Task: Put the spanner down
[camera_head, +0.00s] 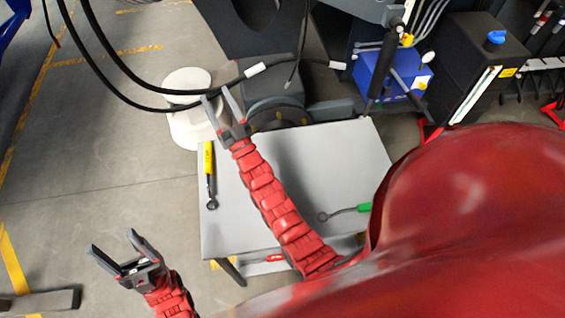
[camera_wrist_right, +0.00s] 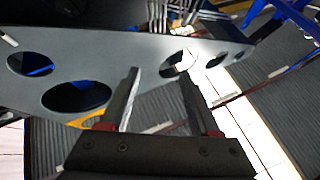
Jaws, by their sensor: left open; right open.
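A spanner with a yellow handle (camera_head: 209,158) lies on the left part of the grey table (camera_head: 330,160), its dark ring end toward the front. Another spanner with a green handle (camera_head: 345,212) lies near the table's right front. My right gripper (camera_head: 217,96) is open and empty, above the table's far left edge. It also shows open in the right wrist view (camera_wrist_right: 160,76), before a grey plate with oval holes (camera_wrist_right: 110,75). My left gripper (camera_head: 111,241) is open and empty, left of the table and apart from both spanners.
Black cables (camera_head: 130,95) with white ends hang near my right gripper. A white round object (camera_head: 187,82) stands on the floor behind the table. A blue box (camera_head: 393,75) and a black cabinet (camera_head: 475,65) stand at the back right. The floor at left is mostly clear.

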